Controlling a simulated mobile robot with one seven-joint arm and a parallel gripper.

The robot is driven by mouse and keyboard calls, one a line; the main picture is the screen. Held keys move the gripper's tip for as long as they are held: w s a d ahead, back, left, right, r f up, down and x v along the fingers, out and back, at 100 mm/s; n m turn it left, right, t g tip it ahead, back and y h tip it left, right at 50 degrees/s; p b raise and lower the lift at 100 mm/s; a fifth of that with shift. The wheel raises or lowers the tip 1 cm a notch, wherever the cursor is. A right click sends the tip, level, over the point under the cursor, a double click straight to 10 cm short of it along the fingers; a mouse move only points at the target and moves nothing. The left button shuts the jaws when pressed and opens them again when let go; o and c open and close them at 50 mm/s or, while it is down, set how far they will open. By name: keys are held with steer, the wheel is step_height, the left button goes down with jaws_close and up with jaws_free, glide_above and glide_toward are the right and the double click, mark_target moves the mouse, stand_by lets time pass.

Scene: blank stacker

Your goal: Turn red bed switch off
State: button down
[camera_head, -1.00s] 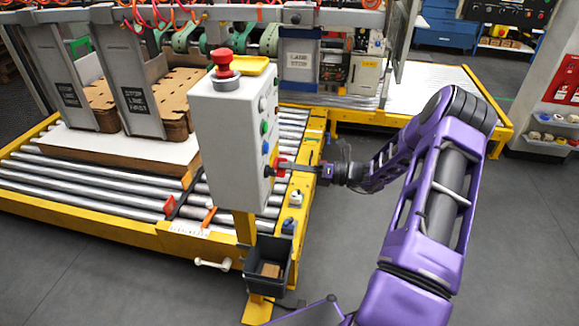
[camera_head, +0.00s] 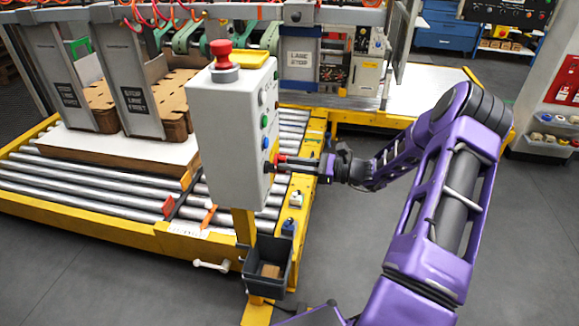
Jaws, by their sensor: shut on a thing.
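The grey control box (camera_head: 225,140) stands on a yellow post, with a red mushroom button (camera_head: 222,50) on top. Its right side carries a column of small knobs and buttons, among them a green one (camera_head: 264,121) and a blue one (camera_head: 265,143). The red switch (camera_head: 270,166) is the lowest of these, low on that side. My gripper (camera_head: 283,164) reaches in from the right, level with it, and is shut on the red switch. The fingers hide part of the switch, and its exact turn angle cannot be told.
A yellow-framed roller conveyor (camera_head: 110,225) with stacked cardboard blanks (camera_head: 165,95) lies behind and left of the box. A dark bin (camera_head: 268,262) hangs on the post below. Grey floor to the right is free around my purple arm.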

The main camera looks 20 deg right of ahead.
steer(key=shift+s+f+n+b, duration=0.1)
steer(key=shift+n+b, duration=0.8)
steer(key=shift+n, duration=1)
steer(key=shift+s+f+n+b, duration=0.1)
steer(key=shift+n+b, duration=0.8)
steer(key=shift+n, duration=1)
steer(key=shift+r+n, duration=0.1)
steer(key=shift+n, duration=0.2)
steer(key=c, duration=0.8)
jaws_free()
steer(key=shift+a, duration=0.1)
steer(key=v, duration=1.7)
steer(key=shift+s, duration=0.15)
